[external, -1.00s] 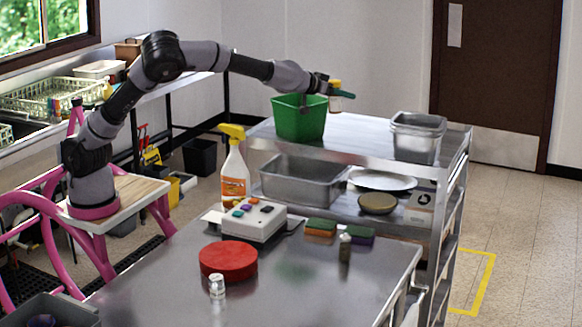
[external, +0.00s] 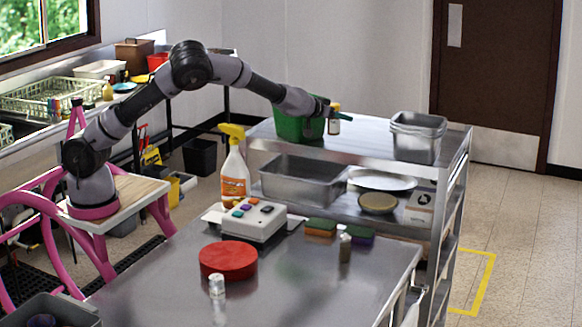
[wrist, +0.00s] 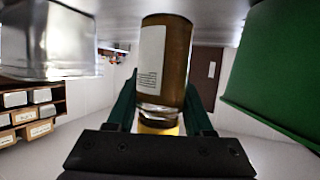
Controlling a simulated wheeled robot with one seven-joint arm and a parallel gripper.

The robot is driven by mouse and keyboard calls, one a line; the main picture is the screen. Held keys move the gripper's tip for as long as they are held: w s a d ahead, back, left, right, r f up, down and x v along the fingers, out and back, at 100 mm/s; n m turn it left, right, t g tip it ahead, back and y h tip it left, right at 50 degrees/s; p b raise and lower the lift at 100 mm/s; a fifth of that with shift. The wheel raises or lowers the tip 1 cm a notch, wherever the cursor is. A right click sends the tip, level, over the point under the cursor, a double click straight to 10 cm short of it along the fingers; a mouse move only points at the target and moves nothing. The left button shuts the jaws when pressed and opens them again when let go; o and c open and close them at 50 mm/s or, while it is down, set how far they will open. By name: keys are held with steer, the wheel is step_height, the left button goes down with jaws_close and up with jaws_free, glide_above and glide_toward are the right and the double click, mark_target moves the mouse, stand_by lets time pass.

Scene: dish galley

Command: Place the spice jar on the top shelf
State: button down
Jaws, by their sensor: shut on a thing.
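The spice jar (external: 333,125) is brown with a white label and a yellow cap. It is upright at the top shelf (external: 366,140) of the steel rack, just right of the green bin. My gripper (external: 326,111) is shut on the jar near its cap. In the wrist view the jar (wrist: 165,65) sits between the two dark green fingers (wrist: 160,108), with its base close to the shelf surface. I cannot tell whether the base touches the shelf.
The green bin (external: 291,128) stands close beside the jar. Stacked steel pans (external: 418,140) stand on the right end of the top shelf, with bare shelf between. A steel tub (external: 300,183) and a plate (external: 382,181) are on the tier below.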

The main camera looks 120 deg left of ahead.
steer(key=shift+f, duration=2.6)
steer(key=shift+f, duration=0.1)
steer(key=shift+f, duration=0.1)
steer(key=shift+c, duration=1.4)
jaws_free()
steer(key=shift+d+r, duration=0.15)
steer(key=shift+r, duration=0.1)
steer(key=v, duration=1.1)
steer(key=shift+d+r, duration=0.2)
steer(key=shift+d, duration=0.1)
